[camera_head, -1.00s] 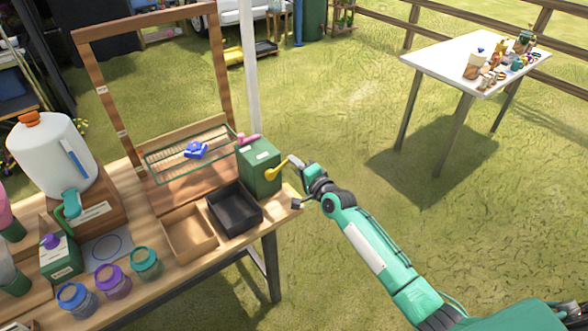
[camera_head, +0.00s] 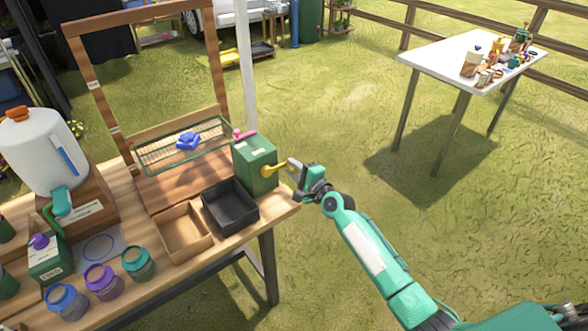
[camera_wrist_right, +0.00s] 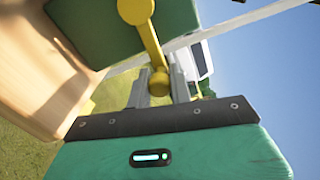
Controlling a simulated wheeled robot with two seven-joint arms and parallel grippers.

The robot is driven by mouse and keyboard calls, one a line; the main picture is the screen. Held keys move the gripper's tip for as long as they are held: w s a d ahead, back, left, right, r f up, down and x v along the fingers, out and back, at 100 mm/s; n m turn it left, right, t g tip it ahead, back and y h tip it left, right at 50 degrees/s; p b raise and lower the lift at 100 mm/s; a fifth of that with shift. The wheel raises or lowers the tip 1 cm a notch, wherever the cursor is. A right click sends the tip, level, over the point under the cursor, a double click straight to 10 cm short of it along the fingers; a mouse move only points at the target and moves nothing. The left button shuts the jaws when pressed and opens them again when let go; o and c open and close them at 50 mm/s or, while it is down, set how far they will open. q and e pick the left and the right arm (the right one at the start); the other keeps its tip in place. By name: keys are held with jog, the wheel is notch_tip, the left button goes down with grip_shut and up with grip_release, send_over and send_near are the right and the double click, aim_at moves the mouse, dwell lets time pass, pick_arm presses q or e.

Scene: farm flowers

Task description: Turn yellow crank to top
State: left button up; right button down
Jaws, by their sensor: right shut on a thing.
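The yellow crank (camera_head: 276,168) sticks out of the right side of a green box (camera_head: 256,160) at the right end of the wooden table. In the right wrist view the crank arm (camera_wrist_right: 150,45) runs from its hub on the green box to a round yellow knob. My right gripper (camera_head: 294,168) is at the outer end of the crank. In the right wrist view my right gripper (camera_wrist_right: 160,83) is shut on the crank's knob, with a finger on each side. My left gripper is not in view.
A black tray (camera_head: 231,205) and a wooden tray (camera_head: 184,234) sit in front of the green box. A wire rack (camera_head: 160,153) with a blue thing stands behind. Several jars line the front left. Grass to the right is open up to a white table (camera_head: 470,58).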

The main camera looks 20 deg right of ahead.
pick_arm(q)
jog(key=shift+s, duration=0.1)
pick_arm(e)
jog(key=shift+f, duration=0.2)
jog(key=c, duration=1.3)
grip_release()
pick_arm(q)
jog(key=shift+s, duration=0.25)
pick_arm(e)
jog(key=shift+r, duration=0.1)
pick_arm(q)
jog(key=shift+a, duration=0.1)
pick_arm(e)
jog(key=shift+s, duration=0.1)
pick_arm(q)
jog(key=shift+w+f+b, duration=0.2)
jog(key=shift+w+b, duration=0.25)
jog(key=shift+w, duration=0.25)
pick_arm(e)
jog(key=v, duration=1.3)
jog(key=shift+s+d+r, duration=0.1)
jog(key=shift+s+d, duration=0.05)
jog(key=shift+s, duration=0.15)
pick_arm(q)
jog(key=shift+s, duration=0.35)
